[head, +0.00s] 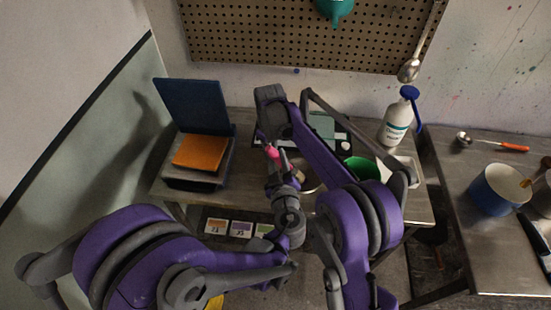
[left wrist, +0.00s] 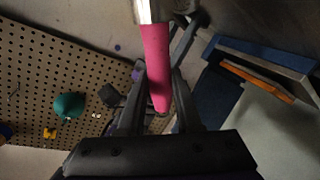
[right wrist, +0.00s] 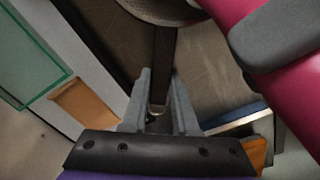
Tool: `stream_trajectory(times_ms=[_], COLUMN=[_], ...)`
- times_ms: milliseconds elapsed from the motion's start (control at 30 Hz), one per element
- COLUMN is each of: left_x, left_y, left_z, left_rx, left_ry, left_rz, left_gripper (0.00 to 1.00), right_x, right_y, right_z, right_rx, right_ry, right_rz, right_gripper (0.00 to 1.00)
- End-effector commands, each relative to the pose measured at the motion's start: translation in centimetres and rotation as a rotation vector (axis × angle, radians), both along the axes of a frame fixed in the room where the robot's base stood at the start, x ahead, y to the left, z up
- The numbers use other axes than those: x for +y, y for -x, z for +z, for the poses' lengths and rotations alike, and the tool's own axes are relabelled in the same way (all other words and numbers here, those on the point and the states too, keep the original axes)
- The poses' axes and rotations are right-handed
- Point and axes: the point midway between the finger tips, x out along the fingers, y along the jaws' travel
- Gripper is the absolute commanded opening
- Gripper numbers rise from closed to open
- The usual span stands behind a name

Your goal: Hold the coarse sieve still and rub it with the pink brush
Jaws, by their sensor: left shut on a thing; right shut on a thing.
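The pink brush (left wrist: 157,60) has a pink handle and a silver collar. My left gripper (left wrist: 158,85) is shut on its handle; in the head view the pink shows as a small patch (head: 271,152). The brush's bristles are hidden. The coarse sieve (right wrist: 158,10) shows only part of its round rim at the top of the right wrist view. My right gripper (right wrist: 157,100) is shut on its dark flat handle (right wrist: 163,62). Whether bristles and mesh touch is hidden.
An orange slab (head: 200,152) lies on a grey block beside a blue upright panel (head: 190,104). A green container (head: 362,168) and a white spray bottle (head: 396,122) stand on the right of the table. A blue pot (head: 495,190) stands on the side table. My arms crowd the middle.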

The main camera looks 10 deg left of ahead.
Motion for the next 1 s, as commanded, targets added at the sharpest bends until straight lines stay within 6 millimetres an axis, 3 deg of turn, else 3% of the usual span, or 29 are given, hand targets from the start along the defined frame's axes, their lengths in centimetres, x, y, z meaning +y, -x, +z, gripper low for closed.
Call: stream_trajectory(times_ms=[267, 700, 1000], left_x=[-1.9, -0.5, -0.5], left_y=[-0.7, 1.3, -0.4], left_z=[-0.2, 0.0, -0.1], left_rx=[0.002, 0.002, 0.002], left_ry=[0.003, 0.003, 0.001], left_rz=[-0.003, -0.001, 0.001], left_gripper=[0.0, 0.0, 0.0], right_x=[0.0, 0.1, 0.0], right_y=[0.0, 0.0, 0.0], right_z=[0.0, 0.0, 0.0], right_rx=[0.001, 0.0, -0.001], right_ry=[-0.001, -0.001, -0.001], right_rz=[0.0, 0.0, 0.0], right_gripper=[0.0, 0.0, 0.0])
